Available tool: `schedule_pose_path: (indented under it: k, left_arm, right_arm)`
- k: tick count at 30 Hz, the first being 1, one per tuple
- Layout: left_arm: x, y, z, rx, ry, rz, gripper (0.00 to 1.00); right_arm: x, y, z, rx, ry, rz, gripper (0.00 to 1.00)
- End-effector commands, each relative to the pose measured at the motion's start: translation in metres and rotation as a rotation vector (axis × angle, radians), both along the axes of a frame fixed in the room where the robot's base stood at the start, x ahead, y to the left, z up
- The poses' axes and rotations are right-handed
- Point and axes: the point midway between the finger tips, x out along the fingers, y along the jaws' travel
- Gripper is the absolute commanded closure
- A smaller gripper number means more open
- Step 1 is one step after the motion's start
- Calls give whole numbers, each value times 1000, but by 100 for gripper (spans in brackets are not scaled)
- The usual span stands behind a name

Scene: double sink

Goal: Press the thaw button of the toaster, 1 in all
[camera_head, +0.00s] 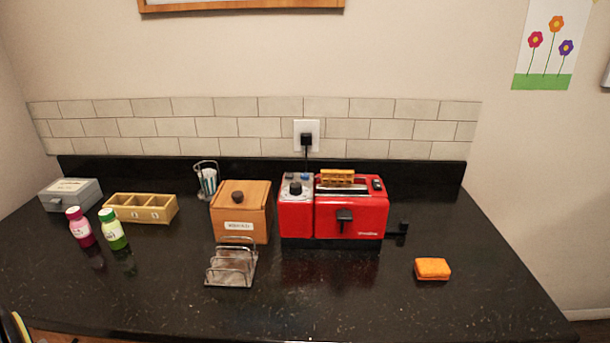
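The red toaster (362,218) stands on the black counter, right of the middle, with its front towards me. A grey panel with a black knob (295,188) and small light buttons sits on top at its left. I cannot tell which small button is the thaw button. A black lever (344,215) sticks out of the front. Toast-coloured bread (337,177) shows in the top slot. Neither of my grippers can be made out in this view.
A wooden bin (257,208) stands close left of the toaster, with a metal toast rack (231,268) in front of it. An orange sponge (432,268) lies to the right. Bottles, a wooden tray (126,212) and a grey box (70,195) are further left. The counter before the toaster is clear.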

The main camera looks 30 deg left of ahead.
Motion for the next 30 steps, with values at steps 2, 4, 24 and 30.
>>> schedule_pose_path:
  k: [2,4,24,30]
  left_arm:
    - [0,0,0,0,0,0,76]
    - [0,0,0,0,0,0,85]
    - [-1,0,0,0,1,0,100]
    - [-1,0,0,0,1,0,100]
  right_arm:
    - [0,0,0,0,0,0,64]
    - [0,0,0,0,0,0,64]
    - [0,0,0,0,0,0,64]
    - [0,0,0,0,0,0,64]
